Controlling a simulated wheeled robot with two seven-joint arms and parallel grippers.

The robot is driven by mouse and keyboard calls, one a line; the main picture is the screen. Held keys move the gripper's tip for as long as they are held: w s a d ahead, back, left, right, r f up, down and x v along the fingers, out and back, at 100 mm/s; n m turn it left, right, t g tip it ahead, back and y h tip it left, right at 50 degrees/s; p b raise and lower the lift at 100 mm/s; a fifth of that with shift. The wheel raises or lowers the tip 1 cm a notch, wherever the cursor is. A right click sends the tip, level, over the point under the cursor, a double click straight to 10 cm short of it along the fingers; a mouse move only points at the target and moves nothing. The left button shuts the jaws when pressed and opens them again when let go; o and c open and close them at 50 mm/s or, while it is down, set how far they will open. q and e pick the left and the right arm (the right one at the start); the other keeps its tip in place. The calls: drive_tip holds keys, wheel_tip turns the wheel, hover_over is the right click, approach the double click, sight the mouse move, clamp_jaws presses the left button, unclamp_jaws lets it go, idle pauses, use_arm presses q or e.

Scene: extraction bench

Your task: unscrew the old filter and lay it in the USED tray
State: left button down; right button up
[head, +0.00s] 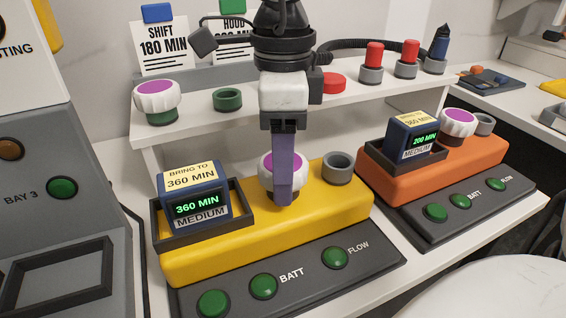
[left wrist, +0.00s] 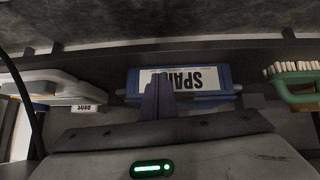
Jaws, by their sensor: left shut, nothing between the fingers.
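A white ribbed filter with a purple top (head: 267,172) sits on the yellow unit (head: 190,268). My right gripper (head: 286,198) points straight down at it. One purple finger crosses the filter's front, and any finger behind is hidden, so I cannot tell whether it grips. Similar filters sit on the back shelf (head: 157,92) and on the orange unit (head: 458,120). My left gripper (left wrist: 158,100) is shut and empty in the left wrist view, in front of a blue bin labelled SPARE (left wrist: 205,78), which appears upside down. No tray labelled USED is readable.
On the yellow unit are a dark-framed 360 MIN block (head: 197,207) and an empty grey ring (head: 338,168). The shelf holds a green ring (head: 227,99) and red-topped pegs (head: 374,60). A dark frame (head: 60,278) is on the grey console. A green-handled brush (left wrist: 295,85) shows in the left wrist view.

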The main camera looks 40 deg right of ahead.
drive_tip(key=n+p, duration=0.1)
drive_tip(key=n, duration=0.5)
drive_tip(key=shift+n, duration=0.4)
drive_tip(key=n+p, duration=0.1)
drive_tip(key=n, duration=0.3)
drive_tip(key=o, duration=1.2)
